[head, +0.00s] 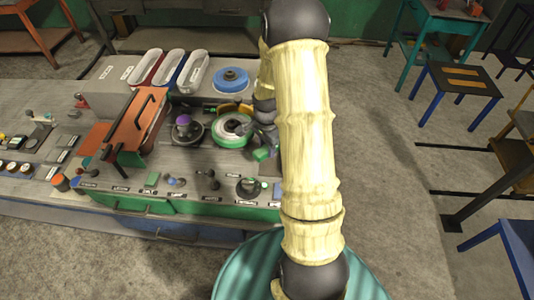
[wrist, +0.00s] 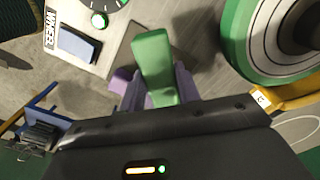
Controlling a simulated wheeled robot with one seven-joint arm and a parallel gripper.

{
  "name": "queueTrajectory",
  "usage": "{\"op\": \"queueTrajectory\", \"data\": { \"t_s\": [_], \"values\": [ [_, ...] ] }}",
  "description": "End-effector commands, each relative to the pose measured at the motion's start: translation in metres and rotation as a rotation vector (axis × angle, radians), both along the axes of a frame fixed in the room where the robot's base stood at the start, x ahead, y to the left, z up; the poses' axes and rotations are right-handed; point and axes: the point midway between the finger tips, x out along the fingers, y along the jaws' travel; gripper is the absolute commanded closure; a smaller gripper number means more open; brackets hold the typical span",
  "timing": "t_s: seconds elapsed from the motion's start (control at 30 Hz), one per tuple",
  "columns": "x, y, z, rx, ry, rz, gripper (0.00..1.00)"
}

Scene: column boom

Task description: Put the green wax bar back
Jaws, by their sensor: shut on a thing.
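The green wax bar (wrist: 154,62) is held between the purple-grey fingers of my gripper (wrist: 156,88) in the wrist view. It points away from the gripper, over the grey worktop, and I cannot tell whether it touches anything below. In the head view the green bar (head: 265,153) shows just left of my arm, above the right part of the bench. My gripper (head: 259,144) is partly hidden there by my arm. A dark grey flat patch (wrist: 120,46) lies on the worktop left of the bar.
A green-rimmed wheel (wrist: 240,60) stands close on the right in the wrist view; it also shows in the head view (head: 231,129). A blue rectangle (wrist: 82,45) lies left of the bar. Three oval trays (head: 172,68), a purple knob (head: 183,119) and an orange guard (head: 138,120) are farther left.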

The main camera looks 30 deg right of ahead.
Motion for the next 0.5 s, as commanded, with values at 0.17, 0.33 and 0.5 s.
{"op": "queueTrajectory", "data": {
  "t_s": [0.17,0.33,0.5],
  "values": [
    [-0.001,0.000,-0.009,0.001,0.003,0.000,0.90],
    [-0.001,0.000,-0.031,0.001,0.004,0.001,0.90],
    [0.000,0.000,-0.041,0.000,0.001,0.000,0.90]
  ]
}}
